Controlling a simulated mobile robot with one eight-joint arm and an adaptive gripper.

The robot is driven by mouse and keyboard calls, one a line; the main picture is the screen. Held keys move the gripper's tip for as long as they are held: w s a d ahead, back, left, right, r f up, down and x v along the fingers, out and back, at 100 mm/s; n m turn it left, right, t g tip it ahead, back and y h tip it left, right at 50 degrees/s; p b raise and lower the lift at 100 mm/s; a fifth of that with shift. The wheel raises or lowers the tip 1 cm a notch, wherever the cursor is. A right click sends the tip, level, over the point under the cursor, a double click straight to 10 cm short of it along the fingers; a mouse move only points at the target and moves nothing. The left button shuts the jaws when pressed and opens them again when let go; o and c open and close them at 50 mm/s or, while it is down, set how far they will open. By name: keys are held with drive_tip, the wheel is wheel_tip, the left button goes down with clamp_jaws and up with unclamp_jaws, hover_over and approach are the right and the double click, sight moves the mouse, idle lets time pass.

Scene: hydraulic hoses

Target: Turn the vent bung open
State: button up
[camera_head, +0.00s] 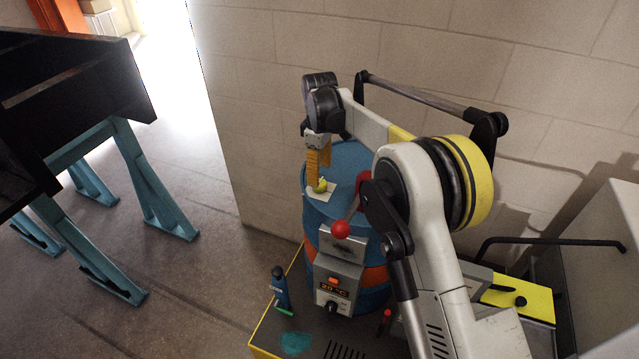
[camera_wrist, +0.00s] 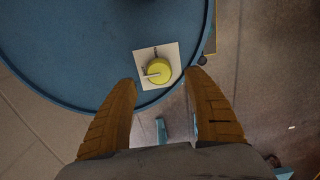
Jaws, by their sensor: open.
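The vent bung is a round yellow knob (camera_wrist: 158,71) with a pale handle or pointer toward its left side. It sits on a white square plate (camera_wrist: 171,53) near the rim of the blue drum top (camera_wrist: 60,50). In the head view the yellow bung (camera_head: 320,186) shows on the drum (camera_head: 350,160), just below my fingers. My gripper (camera_wrist: 165,95) has its two ochre fingers spread wide and empty. The bung lies between and beyond the fingertips in the wrist view, apart from both. In the head view my gripper (camera_head: 318,172) points down over the bung; its tips are close to it.
A red-knobbed lever (camera_head: 340,229) and a control box with a display (camera_head: 336,288) are on the drum's front. A blue bottle-like item (camera_head: 280,287) stands on the dark base. A block wall (camera_head: 270,100) rises behind. A dark bench on teal legs (camera_head: 150,185) stands left, with open floor between.

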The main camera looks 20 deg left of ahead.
sight(320, 183)
wheel_tip(320, 183, down, 5)
drive_tip(key=shift+w+f, duration=0.1)
drive_tip(key=shift+f, duration=0.05)
drive_tip(key=c, duration=1.2)
